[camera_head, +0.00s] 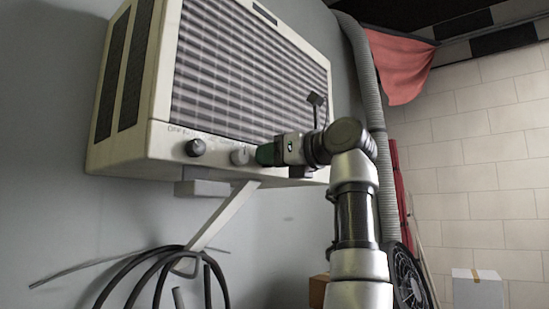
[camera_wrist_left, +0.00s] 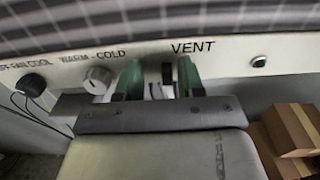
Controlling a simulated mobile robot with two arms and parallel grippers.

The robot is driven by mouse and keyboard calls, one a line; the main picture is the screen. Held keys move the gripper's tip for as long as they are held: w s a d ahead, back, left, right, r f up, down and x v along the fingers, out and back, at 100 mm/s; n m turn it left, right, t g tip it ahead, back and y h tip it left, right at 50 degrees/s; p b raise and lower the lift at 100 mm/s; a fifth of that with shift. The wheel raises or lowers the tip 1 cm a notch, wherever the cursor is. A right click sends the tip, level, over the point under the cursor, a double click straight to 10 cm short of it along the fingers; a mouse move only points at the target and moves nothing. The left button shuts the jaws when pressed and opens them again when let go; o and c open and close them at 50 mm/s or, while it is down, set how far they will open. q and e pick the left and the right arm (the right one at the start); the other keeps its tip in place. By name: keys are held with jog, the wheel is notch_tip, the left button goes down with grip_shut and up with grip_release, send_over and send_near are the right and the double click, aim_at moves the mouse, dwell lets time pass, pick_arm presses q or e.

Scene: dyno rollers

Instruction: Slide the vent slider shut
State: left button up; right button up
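The vent slider (camera_wrist_left: 167,73) is a small dark tab in the panel under the word VENT in the left wrist view. My left gripper (camera_wrist_left: 159,76) has two green fingers with a clear gap between them. The slider shows within that gap, nearer the right finger; I cannot tell whether they touch. In the head view, my left gripper (camera_head: 266,154) is at the lower front panel of the beige air unit (camera_head: 150,135), right of the knobs, and hides the slider there. My right gripper is not in view.
A grey knob (camera_wrist_left: 98,79) sits left of the fingers and a dark knob (camera_wrist_left: 31,84) farther left. Cardboard boxes (camera_wrist_left: 290,130) stand below right. Black cables (camera_head: 140,265) hang below the unit.

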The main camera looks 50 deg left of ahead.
pick_arm(q)
jog(key=w+d+b, duration=0.1)
jog(key=d+b, duration=0.1)
jog(key=d, duration=0.8)
jog(key=shift+w+d, duration=0.15)
jog(key=shift+d, duration=0.25)
jog(key=shift+f, duration=0.1)
